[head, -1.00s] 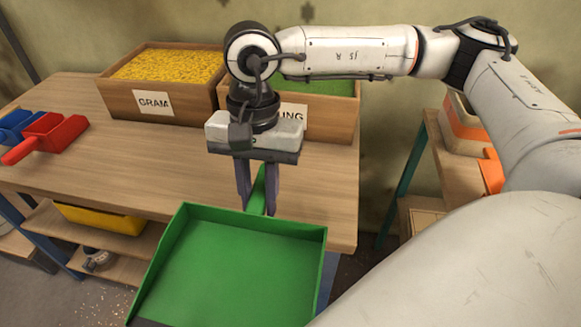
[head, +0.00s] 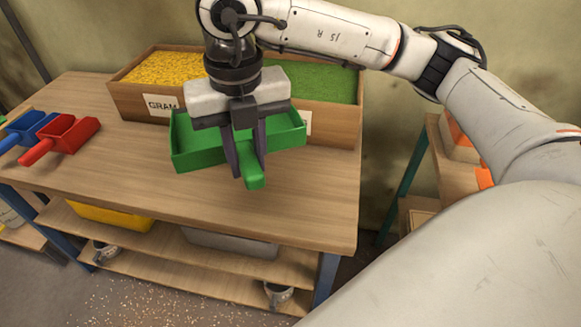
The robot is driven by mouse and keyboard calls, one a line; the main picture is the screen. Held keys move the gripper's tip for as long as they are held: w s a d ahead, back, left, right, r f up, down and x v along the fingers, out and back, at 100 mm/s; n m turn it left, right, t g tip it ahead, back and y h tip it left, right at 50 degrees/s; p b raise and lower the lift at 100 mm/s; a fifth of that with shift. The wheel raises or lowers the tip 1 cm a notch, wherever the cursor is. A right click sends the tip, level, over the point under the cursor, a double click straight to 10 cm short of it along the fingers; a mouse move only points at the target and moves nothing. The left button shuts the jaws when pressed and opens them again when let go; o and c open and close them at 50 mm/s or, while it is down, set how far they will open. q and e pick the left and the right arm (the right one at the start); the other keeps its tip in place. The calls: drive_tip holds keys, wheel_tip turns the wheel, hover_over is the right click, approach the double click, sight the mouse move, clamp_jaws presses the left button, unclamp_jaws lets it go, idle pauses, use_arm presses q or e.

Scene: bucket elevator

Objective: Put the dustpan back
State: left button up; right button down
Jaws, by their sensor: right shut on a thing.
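The green dustpan (head: 202,158) is above the wooden table (head: 120,165), in front of the grain bins in the head view. Its handle (head: 255,182) points toward me and its pan faces the bins. My right gripper (head: 247,172) comes down from above and is shut on the handle. Whether the pan touches the table cannot be told. My left gripper is not in view.
A bin of yellow grain (head: 162,70) and a bin of green grain (head: 325,82) stand at the table's back. Red (head: 72,134) and blue (head: 30,128) scoops lie at the left. A lower shelf holds a yellow tub (head: 112,217) and a grey tub (head: 232,243). The table's front is clear.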

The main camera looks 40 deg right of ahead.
drive_tip(key=m, duration=0.1)
drive_tip(key=r+m, duration=0.1)
drive_tip(key=m, duration=0.3)
drive_tip(key=shift+w+r+p, duration=0.25)
drive_tip(key=shift+r+p, duration=0.05)
drive_tip(key=shift+r, duration=0.05)
drive_tip(key=m, duration=0.2)
drive_tip(key=r+m, duration=0.1)
drive_tip(key=m, duration=0.1)
drive_tip(key=shift+w+d+m, duration=0.1)
drive_tip(key=shift+w+m, duration=0.05)
drive_tip(key=shift+m, duration=0.55)
wheel_tip(320, 180, down, 14)
drive_tip(key=shift+r, duration=0.25)
drive_tip(key=shift+f, duration=2.2)
drive_tip(key=c, duration=1.5)
unclamp_jaws()
